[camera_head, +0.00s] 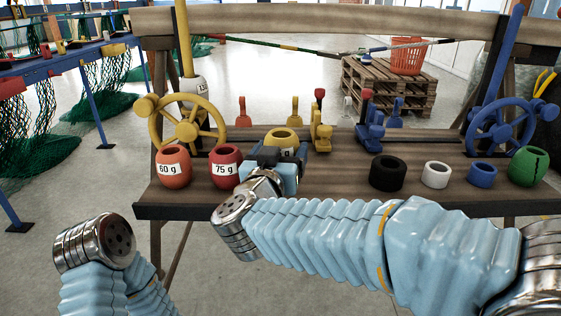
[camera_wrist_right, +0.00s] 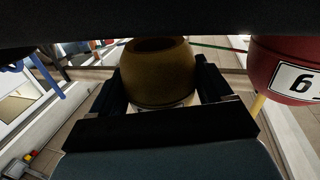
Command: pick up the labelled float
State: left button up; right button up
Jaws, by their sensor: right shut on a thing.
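A yellow float (camera_head: 283,136) with a hole in its top and a partly covered white label is between the fingers of my right gripper (camera_head: 277,160). In the right wrist view the float (camera_wrist_right: 158,72) looks brownish and upright, with dark fingers on both sides, shut on it. I cannot tell whether it touches the bench. An orange float (camera_head: 173,167) labelled 60 g and a red float (camera_head: 226,166) labelled 75 g stand to its left. The red one also shows in the right wrist view (camera_wrist_right: 285,62). My left gripper is out of view; only part of that arm shows.
Black (camera_head: 388,173), white (camera_head: 436,175) and blue rings (camera_head: 482,174) and a green float (camera_head: 528,166) stand right on the wooden bench (camera_head: 340,200). Yellow (camera_head: 188,125) and blue handwheels (camera_head: 501,125) flank it. A white float (camera_head: 193,86) sits around the yellow post.

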jog(key=s+r+p, duration=0.1)
jog(key=s+r, duration=0.8)
jog(key=s, duration=0.4)
jog(key=shift+s+r, duration=0.15)
jog(key=shift+s, duration=0.15)
